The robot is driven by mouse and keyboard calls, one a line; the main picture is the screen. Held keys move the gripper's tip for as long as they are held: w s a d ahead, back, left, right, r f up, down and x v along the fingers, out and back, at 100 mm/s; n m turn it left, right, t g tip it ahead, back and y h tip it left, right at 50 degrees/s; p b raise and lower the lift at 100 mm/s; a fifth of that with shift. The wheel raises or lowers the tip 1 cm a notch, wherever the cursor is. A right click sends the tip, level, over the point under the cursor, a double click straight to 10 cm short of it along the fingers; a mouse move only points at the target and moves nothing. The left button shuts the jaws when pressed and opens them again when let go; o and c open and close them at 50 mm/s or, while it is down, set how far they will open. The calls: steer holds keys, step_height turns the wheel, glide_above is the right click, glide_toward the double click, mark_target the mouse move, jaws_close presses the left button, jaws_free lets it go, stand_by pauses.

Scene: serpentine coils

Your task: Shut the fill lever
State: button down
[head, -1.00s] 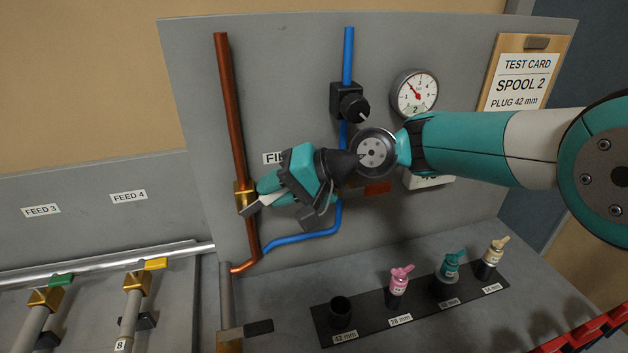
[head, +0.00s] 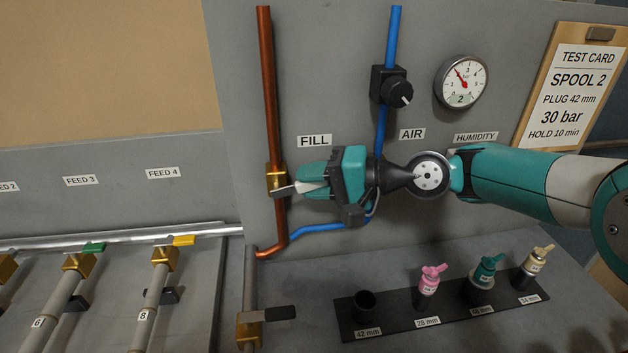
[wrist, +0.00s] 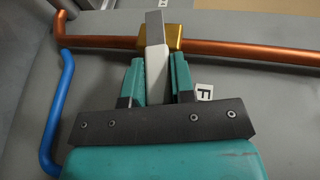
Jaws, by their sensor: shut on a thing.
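The fill lever (head: 284,191) is a flat grey bar with a pale grip, on a brass valve (head: 276,173) on the copper pipe (head: 267,100). It lies across the pipe, nearly level in the head view. My gripper (head: 310,182) comes from the right, below the FILL label (head: 314,141), with its teal fingers shut on the lever's pale grip. In the wrist view the lever (wrist: 155,40) stands between the two fingers (wrist: 158,70), its metal end reaching past the brass valve (wrist: 175,38). The fingers hide part of the grip.
A blue pipe (head: 393,40) with a black knob (head: 396,92) runs behind my wrist. A gauge (head: 461,82) and test card (head: 570,85) are on the panel. Below stands a black rack (head: 395,325) with several plugs. Another valve with a dark handle (head: 280,313) is at the lower left.

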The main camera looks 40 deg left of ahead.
steer(key=shift+s, duration=0.1)
steer(key=c, duration=1)
jaws_free()
steer(key=shift+o, duration=0.2)
steer(key=shift+w+d, duration=0.25)
steer(key=b+v, duration=0.4)
steer(key=v, duration=1.2)
steer(key=shift+d+r+b, duration=0.2)
steer(key=shift+d+b, duration=0.15)
